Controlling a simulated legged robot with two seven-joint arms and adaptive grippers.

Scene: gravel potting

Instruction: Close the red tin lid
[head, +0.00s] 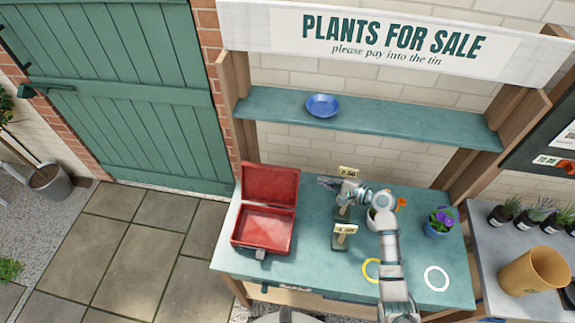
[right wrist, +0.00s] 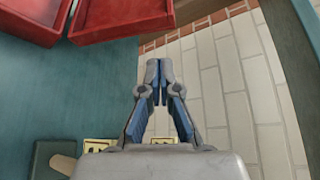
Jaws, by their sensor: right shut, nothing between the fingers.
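The red tin (head: 262,239) stands on the left end of the green table, with its hinged lid (head: 270,184) raised at the back. The inside of the tin looks empty. In the right wrist view the lid (right wrist: 120,14) and part of the tin (right wrist: 28,20) show at the upper left. My right gripper (head: 322,182) is to the right of the lid, pointing left, apart from it. Its fingers (right wrist: 158,66) are together with nothing between them. My left gripper is not in view.
Price signs (head: 343,233) and a purple-flowered blue pot (head: 438,222) stand on the table (head: 315,261). A yellow ring (head: 371,270) and a white ring (head: 436,278) lie near the front. A blue bowl (head: 322,105) sits on the shelf (head: 390,117). A pot is partly hidden behind my right arm.

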